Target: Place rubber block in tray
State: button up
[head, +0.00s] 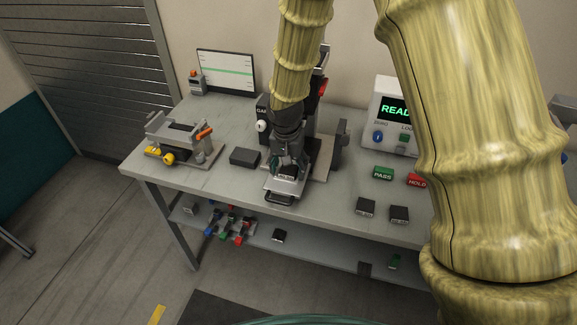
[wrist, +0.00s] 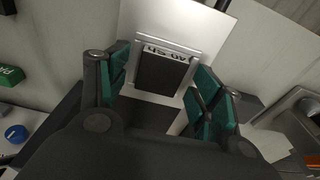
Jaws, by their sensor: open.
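A dark rubber block (wrist: 165,75) with a pale printed label, which seems to read 40 SH, sits on a light metal tray (wrist: 178,25) in the wrist view. In the head view, the tray (head: 279,190) is at the front of the test stand, with a dark handle towards the table's front edge. The block (head: 287,174) is partly hidden there by my gripper (head: 287,165). My gripper is open, pointing down over the tray. In the wrist view, its green-padded fingers (wrist: 157,82) stand on either side of the block, with gaps visible.
A clamp fixture (head: 185,140) stands at the left, with a dark block (head: 245,157) between it and the tray. Two labelled dark blocks (head: 366,206) (head: 399,214) lie right of the tray, near green PASS (head: 383,173) and red HOLD (head: 417,180) markers. A READY display unit (head: 391,110) stands behind.

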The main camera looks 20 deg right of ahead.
aim_at(287, 173)
jog(key=shift+r+p, duration=0.3)
jog(key=shift+r, duration=0.5)
notch_tip(287, 173, up, 12)
jog(key=s+b, duration=0.1)
jog(key=b, duration=0.2)
jog(key=shift+a+f, duration=0.25)
jog(key=shift+a, duration=0.15)
jog(key=shift+s, duration=0.1)
dwell(0.5)
